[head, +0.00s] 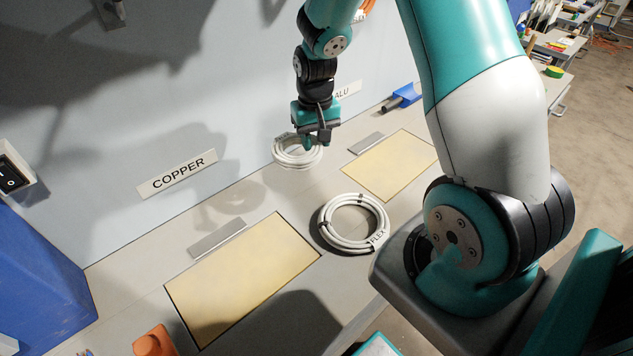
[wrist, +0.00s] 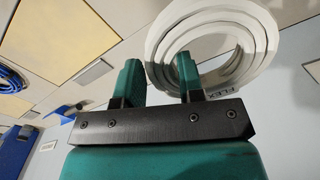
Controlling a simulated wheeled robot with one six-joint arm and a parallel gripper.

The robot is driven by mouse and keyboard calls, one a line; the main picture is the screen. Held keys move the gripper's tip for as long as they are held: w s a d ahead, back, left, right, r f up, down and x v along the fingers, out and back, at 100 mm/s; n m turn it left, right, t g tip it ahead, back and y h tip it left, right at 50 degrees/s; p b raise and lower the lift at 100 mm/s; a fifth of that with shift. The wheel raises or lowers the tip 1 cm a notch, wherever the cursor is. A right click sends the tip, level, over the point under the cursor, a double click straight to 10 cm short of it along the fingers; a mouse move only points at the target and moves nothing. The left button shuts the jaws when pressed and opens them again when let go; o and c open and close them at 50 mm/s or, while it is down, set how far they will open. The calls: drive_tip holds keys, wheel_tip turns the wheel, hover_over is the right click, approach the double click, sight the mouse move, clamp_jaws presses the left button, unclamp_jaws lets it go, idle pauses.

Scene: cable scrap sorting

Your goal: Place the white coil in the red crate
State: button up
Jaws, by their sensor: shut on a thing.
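My gripper (head: 316,141) is shut on a white coil (head: 291,160) and holds it near the back wall, apparently above the table. In the wrist view, the wall of this coil (wrist: 255,35) lies between the two fingers (wrist: 159,72), with one finger inside the ring. A FLEX tag shows on it there. A second white coil (head: 330,228), with dark ties and a FLEX tag, lies flat on the table between the two yellowish panels. I cannot see a red crate in either view.
Yellowish panels lie at the front (head: 245,280) and farther back (head: 395,165). Signs COPPER (head: 177,174) and ALU (head: 347,90) are on the wall. A blue bin (head: 50,285) stands left; an orange object (head: 155,342) is at bottom left. A blue object (head: 406,94) lies at the back.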

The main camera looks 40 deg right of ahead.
sight(316, 190)
wheel_tip(316, 190, down, 13)
drive_tip(key=shift+f+p, duration=0.15)
drive_tip(key=shift+p, duration=0.6)
drive_tip(key=shift+f, duration=0.1)
drive_tip(key=o, duration=1)
